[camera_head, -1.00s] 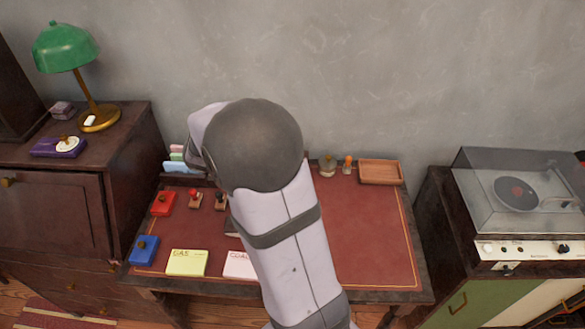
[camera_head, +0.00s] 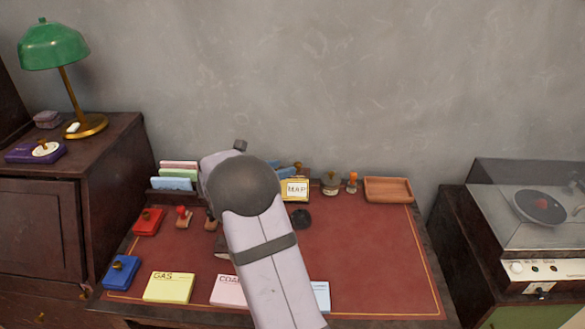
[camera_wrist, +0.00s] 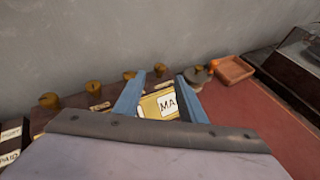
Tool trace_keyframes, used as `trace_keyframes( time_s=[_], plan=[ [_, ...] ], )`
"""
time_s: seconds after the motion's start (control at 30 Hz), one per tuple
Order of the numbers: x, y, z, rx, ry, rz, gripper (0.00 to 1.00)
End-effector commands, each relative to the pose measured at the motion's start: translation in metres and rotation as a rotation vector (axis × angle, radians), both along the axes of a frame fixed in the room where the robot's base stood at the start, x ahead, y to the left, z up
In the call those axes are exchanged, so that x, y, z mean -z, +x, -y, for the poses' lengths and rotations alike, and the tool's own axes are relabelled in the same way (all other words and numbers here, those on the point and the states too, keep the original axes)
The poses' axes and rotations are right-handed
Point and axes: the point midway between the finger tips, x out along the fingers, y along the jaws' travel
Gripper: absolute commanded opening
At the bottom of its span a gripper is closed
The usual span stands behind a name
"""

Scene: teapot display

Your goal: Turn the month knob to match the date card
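A yellow-framed card (camera_head: 296,190) with dark letters that look like "MAR" stands at the back of the desk. It also shows in the wrist view (camera_wrist: 167,104), where only "MA" can be read and my gripper partly covers it. My gripper (camera_wrist: 161,77) has two blue fingers set apart, with the yellow card seen between and beyond them and nothing held. Several brass knobs, one at the left (camera_wrist: 50,100) and one nearer the fingers (camera_wrist: 95,88), stand in a row along the back. I cannot tell which one is the month knob.
Stamps, a red pad (camera_head: 148,222), a blue pad (camera_head: 121,272), a yellow GAS pad (camera_head: 168,288) and a pink pad (camera_head: 227,291) lie on the desk. A wooden tray (camera_head: 388,190) sits at the back right. The desk's right side is clear.

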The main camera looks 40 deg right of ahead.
Motion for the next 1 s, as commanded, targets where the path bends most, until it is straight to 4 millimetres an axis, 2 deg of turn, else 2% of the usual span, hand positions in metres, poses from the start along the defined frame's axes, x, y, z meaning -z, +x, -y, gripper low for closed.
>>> trace_keyframes(
  time_s=[0.3, 0.5, 0.9, 0.97, 1.0],
  plan=[
    [0.016, 0.006, 0.036, 0.003, 0.002, -0.001, 0.37],
    [0.023, 0.010, 0.054, 0.001, 0.002, 0.000, 0.37],
    [0.026, 0.012, 0.059, 0.000, 0.002, 0.001, 0.37],
    [0.026, 0.012, 0.059, 0.000, 0.002, 0.001, 0.25],
    [0.026, 0.012, 0.059, 0.000, 0.002, 0.001, 0.16]
  ],
)
